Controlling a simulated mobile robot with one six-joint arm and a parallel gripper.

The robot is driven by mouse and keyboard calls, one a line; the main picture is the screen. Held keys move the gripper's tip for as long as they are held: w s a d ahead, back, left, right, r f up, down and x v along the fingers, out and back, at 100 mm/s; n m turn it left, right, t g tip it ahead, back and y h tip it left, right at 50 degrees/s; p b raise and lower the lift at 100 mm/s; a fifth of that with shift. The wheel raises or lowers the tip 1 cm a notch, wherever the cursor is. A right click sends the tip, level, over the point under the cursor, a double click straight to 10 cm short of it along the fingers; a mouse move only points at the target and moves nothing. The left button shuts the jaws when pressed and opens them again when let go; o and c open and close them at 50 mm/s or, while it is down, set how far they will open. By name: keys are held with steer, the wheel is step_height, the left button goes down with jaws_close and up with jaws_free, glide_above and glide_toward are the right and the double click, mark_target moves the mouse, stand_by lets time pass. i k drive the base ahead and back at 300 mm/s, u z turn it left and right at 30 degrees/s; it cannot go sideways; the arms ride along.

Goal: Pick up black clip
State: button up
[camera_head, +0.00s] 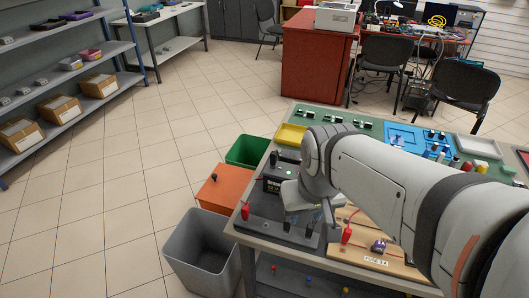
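My arm comes in from the right, and my gripper (301,215) points down over the dark grey board at the near left corner of the workbench. Small dark shapes (309,230) show just below and beside the fingers. They may be the black clip or parts of the fingers; I cannot tell which. A red clip (245,212) stands at the board's left edge. A second red clip (346,235) stands right of the gripper, by a wooden board. A black box with a green label (272,184) sits behind the gripper, partly hidden by it. Whether the fingers hold anything is unclear.
The wooden board (395,264) carries a small purple part. A yellow tray (290,135), green boards and a blue mat (402,137) lie further back. A grey bin (205,251), an orange box (222,190) and a green bin (247,151) stand left of the bench. The tiled floor is open.

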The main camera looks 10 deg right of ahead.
mark_target(287, 224)
steer(key=z, duration=2.45)
steer(key=k, duration=1.75)
steer(key=u, duration=1.35)
steer(key=i, duration=1)
steer(key=u, duration=0.05)
